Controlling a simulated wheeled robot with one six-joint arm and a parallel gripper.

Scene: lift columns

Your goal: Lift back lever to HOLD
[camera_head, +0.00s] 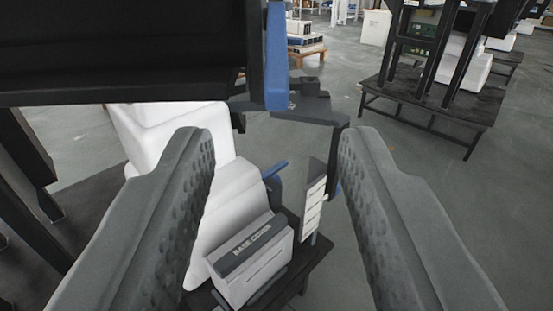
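My gripper (274,150) is open, with its two grey padded fingers wide apart and nothing between the pads. Beyond and between the fingers, a small blue lever (275,169) sticks out beside a white moulded body. A dark upright plate with several white labels (313,203) stands just right of it; the labels are too small to read. A larger blue upright bar (275,60) shows higher up, at the end of a black beam. I cannot tell which blue part is the back lever. Neither blue part is touched by the gripper.
A white box marked "BASE COVER" (250,262) stands on a dark table below. A black beam (120,50) fills the upper left. A grey bracket (305,108) juts out behind the blue bar. Another dark bench (440,95) stands at upper right, with open floor before it.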

